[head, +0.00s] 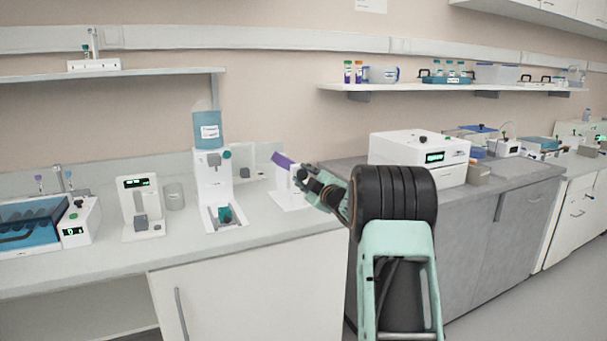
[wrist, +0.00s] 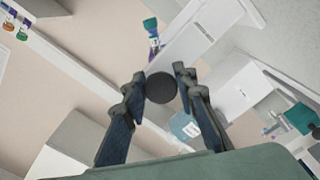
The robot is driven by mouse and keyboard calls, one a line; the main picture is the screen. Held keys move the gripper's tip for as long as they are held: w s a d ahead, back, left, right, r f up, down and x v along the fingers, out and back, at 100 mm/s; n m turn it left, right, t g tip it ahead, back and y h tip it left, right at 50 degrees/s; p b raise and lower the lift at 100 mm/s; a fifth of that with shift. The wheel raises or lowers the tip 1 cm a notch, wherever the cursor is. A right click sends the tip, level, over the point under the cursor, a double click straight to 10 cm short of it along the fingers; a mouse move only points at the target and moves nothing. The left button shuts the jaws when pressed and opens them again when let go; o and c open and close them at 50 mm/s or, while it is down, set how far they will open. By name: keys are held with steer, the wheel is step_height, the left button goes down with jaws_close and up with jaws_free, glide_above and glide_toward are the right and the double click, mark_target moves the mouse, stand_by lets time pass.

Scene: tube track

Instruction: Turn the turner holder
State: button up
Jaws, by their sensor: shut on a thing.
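The turner (head: 286,197) is a white stand on the light bench, with a tilted purple part (head: 283,160) at its upper left. My arm partly hides it. My gripper (head: 304,182) is at its right side. In the wrist view, my gripper (wrist: 161,82) is shut on a dark round knob (wrist: 161,90), which I take to be the turner holder's. The knob sits between both fingertips. A tube with a teal cap (wrist: 151,27) and purple markings shows just beyond it. How the knob joins the holder is hidden.
A white dispenser with a blue jug (head: 207,130) stands left of the turner. A small white device with a display (head: 138,205) is farther left. A white box machine (head: 418,158) stands on the grey bench at right. A shelf (head: 465,88) hangs above.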

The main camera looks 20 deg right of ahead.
steer(key=shift+m+p, duration=1.15)
steer(key=shift+m, duration=1.25)
steer(key=shift+a+f+m, duration=0.1)
steer(key=shift+m, duration=0.3)
steer(key=o, duration=1.1)
steer(key=s, duration=1.2)
steer(key=shift+d, duration=0.2)
